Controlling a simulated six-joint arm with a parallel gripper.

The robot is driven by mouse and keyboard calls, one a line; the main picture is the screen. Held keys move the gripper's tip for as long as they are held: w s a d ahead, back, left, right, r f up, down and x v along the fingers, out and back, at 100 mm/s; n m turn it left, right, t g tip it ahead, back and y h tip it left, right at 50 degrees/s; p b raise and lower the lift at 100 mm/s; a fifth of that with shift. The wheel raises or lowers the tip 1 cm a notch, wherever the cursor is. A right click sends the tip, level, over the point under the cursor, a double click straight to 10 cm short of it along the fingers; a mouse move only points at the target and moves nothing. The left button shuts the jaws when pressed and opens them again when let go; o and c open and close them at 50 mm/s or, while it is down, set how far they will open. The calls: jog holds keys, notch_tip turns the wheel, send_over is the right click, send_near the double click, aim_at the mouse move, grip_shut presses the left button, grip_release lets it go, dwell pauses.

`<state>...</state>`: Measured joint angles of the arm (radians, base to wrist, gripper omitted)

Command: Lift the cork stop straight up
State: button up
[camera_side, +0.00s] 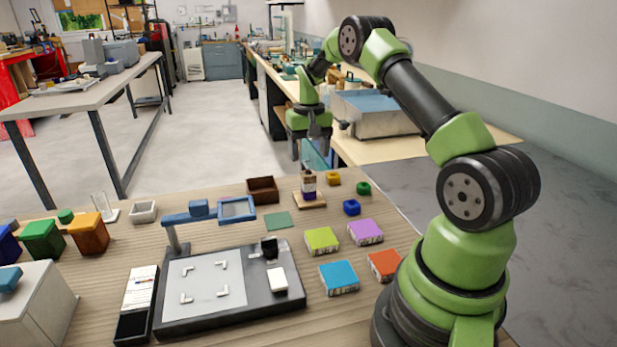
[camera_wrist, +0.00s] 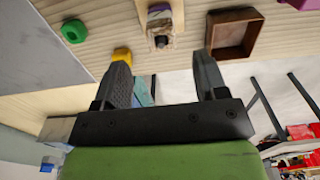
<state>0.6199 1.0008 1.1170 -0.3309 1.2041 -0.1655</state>
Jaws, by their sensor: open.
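A small wooden stand (camera_side: 309,203) stands towards the back right of the table and holds an upright piece with purple and white bands (camera_side: 308,187). The stand also shows at the top of the wrist view (camera_wrist: 178,12), with a dark round end (camera_wrist: 161,41) on the piece. I cannot make out clearly which part is the cork stop. My gripper (camera_wrist: 161,56) is open and empty, its two fingers spread apart. In the side view my gripper (camera_side: 307,164) points down just above the banded piece, apparently not touching it.
A brown open box (camera_side: 263,190) stands close left of the stand. A yellow block (camera_side: 333,178), a green ring (camera_side: 364,188) and a blue block (camera_side: 351,207) lie to its right. A blue-framed lens arm (camera_side: 237,208) stands in front.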

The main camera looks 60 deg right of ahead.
aim_at(309, 170)
notch_tip(309, 170, down, 5)
jog(key=shift+f, duration=0.2)
jog(key=c, duration=1)
